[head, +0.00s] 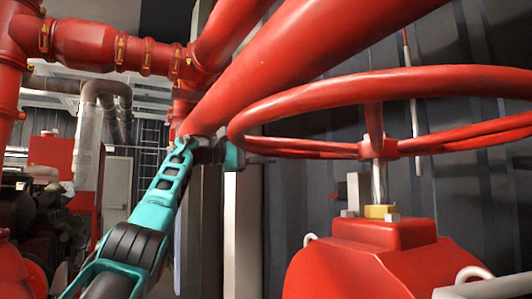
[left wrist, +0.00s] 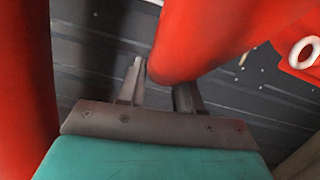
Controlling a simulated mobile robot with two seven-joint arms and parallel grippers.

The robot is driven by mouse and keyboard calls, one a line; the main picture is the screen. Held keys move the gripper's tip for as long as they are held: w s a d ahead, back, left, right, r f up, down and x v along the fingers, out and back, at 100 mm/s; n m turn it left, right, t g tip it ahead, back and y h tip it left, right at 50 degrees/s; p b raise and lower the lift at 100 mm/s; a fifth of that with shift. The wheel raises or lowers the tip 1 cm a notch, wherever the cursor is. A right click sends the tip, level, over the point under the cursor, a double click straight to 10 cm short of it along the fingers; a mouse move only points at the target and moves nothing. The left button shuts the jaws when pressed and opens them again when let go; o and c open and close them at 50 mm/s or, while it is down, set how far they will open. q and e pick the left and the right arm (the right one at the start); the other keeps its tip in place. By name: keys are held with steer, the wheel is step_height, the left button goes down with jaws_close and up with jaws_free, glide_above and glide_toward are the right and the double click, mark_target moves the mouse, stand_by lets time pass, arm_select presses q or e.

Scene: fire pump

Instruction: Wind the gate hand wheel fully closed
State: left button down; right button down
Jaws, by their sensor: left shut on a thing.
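The gate hand wheel (head: 300,98) is a large red ring at the right of the head view. Its spokes meet at a hub on a shiny upright stem (head: 379,180) above a red valve body (head: 375,262). My left gripper (head: 236,155) reaches in from the left and is at the wheel's left rim. In the left wrist view the rim (left wrist: 190,45) passes between the two dark fingers of the left gripper (left wrist: 160,95), which is shut on it. The far fingertip contact is partly hidden by the rim. My right gripper is not in view.
Thick red pipes (head: 290,50) run above and left of the wheel. A ribbed dark wall (head: 480,175) stands behind. White lifting eyes (head: 474,273) stick up from the valve body. Machinery (head: 45,205) and a pale door (head: 117,185) are at the left.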

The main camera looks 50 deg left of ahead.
arm_select(q)
steer(key=c, duration=0.9)
jaws_free()
steer(key=shift+s+r, duration=0.15)
steer(key=shift+s, duration=0.05)
steer(key=shift+o, duration=0.5)
steer(key=shift+w, duration=0.1)
steer(key=v, duration=1.2)
steer(key=shift+s+a, duration=0.25)
steer(key=shift+s, duration=0.1)
